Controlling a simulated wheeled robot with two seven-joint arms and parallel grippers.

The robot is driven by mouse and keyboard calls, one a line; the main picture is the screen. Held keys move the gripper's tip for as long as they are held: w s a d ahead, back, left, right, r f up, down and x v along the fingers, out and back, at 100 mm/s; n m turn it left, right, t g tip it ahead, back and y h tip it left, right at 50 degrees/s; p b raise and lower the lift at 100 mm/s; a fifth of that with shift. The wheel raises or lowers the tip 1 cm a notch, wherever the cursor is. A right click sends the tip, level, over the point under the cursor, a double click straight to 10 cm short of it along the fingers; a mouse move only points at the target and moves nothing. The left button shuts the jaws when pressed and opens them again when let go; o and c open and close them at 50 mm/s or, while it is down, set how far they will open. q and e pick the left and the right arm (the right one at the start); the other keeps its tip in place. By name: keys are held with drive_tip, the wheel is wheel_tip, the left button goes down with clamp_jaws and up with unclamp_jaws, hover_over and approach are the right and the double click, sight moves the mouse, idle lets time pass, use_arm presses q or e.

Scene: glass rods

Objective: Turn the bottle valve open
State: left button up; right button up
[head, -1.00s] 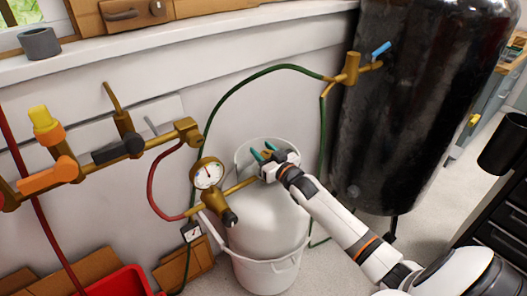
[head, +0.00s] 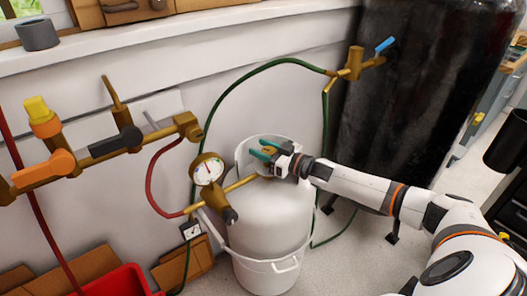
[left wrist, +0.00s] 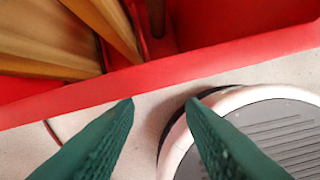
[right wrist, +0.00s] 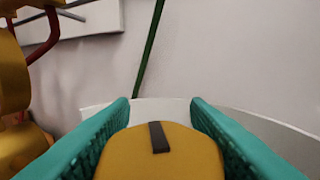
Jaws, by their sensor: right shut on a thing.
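The white gas bottle (head: 268,222) stands upright by the wall. Its valve knob (head: 269,150) is brass-coloured, at the bottle's top inside a white collar, and mostly hidden by my fingers in the head view. In the right wrist view the knob (right wrist: 160,155) shows a black mark pointing roughly up the picture. My right gripper (head: 264,150) is shut on the knob, one teal finger on each side. My left gripper (left wrist: 162,103) shows only in the left wrist view, with its fingers apart and nothing between them.
A pressure gauge (head: 208,168) and brass pipe sit just left of the valve. A green hose (head: 250,79) arches over the bottle. A black tank (head: 400,110) stands to the right. A red bin (left wrist: 200,62) is close to my left fingers.

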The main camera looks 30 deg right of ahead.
drive_tip(key=shift+r, duration=0.1)
drive_tip(key=o, duration=1)
drive_tip(key=shift+a, duration=0.1)
drive_tip(key=shift+c, duration=0.2)
drive_tip(key=shift+s, duration=0.1)
drive_tip(key=shift+s+d, duration=0.25)
use_arm(q)
wheel_tip(320, 180, down, 6)
drive_tip(key=s+p, duration=0.2)
drive_tip(key=shift+s+a+f, duration=0.2)
drive_tip(key=shift+s+f, duration=0.05)
drive_tip(key=shift+s, duration=0.15)
use_arm(e)
drive_tip(key=v, duration=1.1)
drive_tip(key=shift+s, duration=0.1)
